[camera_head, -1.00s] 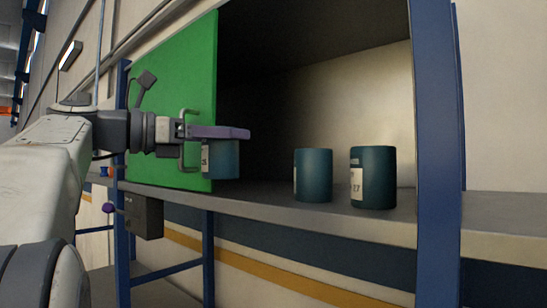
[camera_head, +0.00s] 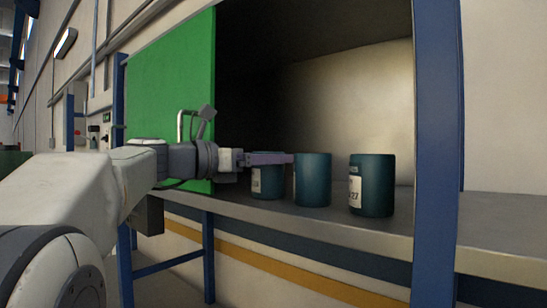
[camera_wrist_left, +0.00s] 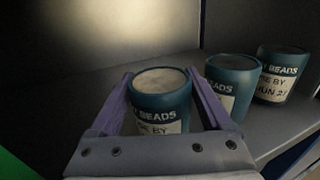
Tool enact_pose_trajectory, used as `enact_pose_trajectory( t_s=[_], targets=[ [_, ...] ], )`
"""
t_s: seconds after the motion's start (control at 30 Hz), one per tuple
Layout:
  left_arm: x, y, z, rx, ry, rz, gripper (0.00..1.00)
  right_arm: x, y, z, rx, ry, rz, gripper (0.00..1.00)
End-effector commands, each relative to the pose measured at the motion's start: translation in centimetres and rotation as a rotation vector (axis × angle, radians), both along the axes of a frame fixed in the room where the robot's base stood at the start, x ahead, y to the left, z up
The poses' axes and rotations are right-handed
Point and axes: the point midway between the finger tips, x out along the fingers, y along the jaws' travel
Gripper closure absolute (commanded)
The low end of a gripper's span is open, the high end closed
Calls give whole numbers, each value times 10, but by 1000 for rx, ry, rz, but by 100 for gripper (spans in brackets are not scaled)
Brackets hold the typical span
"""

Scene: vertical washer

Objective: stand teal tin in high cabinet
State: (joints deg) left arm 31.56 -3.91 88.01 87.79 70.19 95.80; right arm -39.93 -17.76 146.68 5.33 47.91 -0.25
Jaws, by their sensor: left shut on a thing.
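My left gripper (camera_head: 284,158) reaches into the open cabinet from the left and is shut on a teal tin (camera_head: 267,183) with a white label. In the left wrist view, the gripper's purple fingers (camera_wrist_left: 162,78) lie on either side of this tin (camera_wrist_left: 160,103). The tin is upright at shelf level; I cannot tell whether its base touches the shelf. A second teal tin (camera_head: 313,180) stands just right of it, and a third (camera_head: 372,185) stands farther right. Both also show in the left wrist view, the second (camera_wrist_left: 233,85) and the third (camera_wrist_left: 280,73). My right gripper is not in view.
The green cabinet door (camera_head: 170,95) stands open on the left, beside my left arm. A blue post (camera_head: 437,150) bounds the opening on the right. The grey shelf (camera_head: 330,222) has free room behind the tins.

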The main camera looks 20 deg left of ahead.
Motion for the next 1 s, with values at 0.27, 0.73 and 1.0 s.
enact_pose_trajectory(
  t_s=[0.27, 0.73, 1.0],
  targets=[
    [0, 0, -4, 0, 0, 0, 15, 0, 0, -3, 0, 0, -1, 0],
    [-11, 11, -2, 2, -3, 4, 0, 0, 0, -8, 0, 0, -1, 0],
    [-56, 48, -2, 2, -2, 7, 0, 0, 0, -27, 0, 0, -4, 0]
  ],
)
